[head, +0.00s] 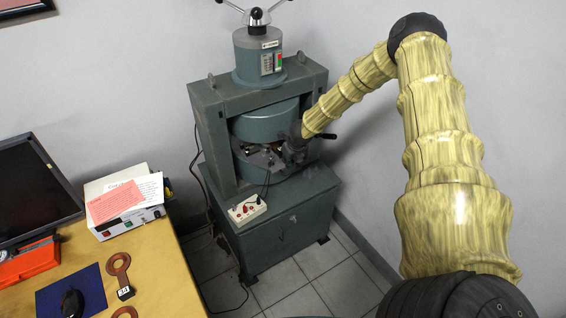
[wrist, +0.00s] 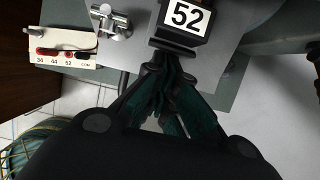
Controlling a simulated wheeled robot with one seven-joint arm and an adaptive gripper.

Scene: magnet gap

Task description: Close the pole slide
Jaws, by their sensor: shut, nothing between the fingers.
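The large grey-green magnet (head: 262,125) stands in a square frame on a cabinet, with a dark gap between its upper and lower round parts. My gripper (head: 291,155) is at the right side of this gap, partly blending with the dark parts there. In the wrist view my gripper (wrist: 168,66) is shut and empty, its fingertips close to a dark block with a white "52" label (wrist: 186,17). Whether the tips touch the block I cannot tell. A silvery metal fitting (wrist: 104,20) lies left of the block. Which part is the pole slide is not clear.
A white terminal box (head: 247,210) with red and black sockets sits on the cabinet's front; it also shows in the wrist view (wrist: 65,52). A black handle (head: 326,136) sticks out right of the magnet. A wooden desk (head: 180,290) stands at left.

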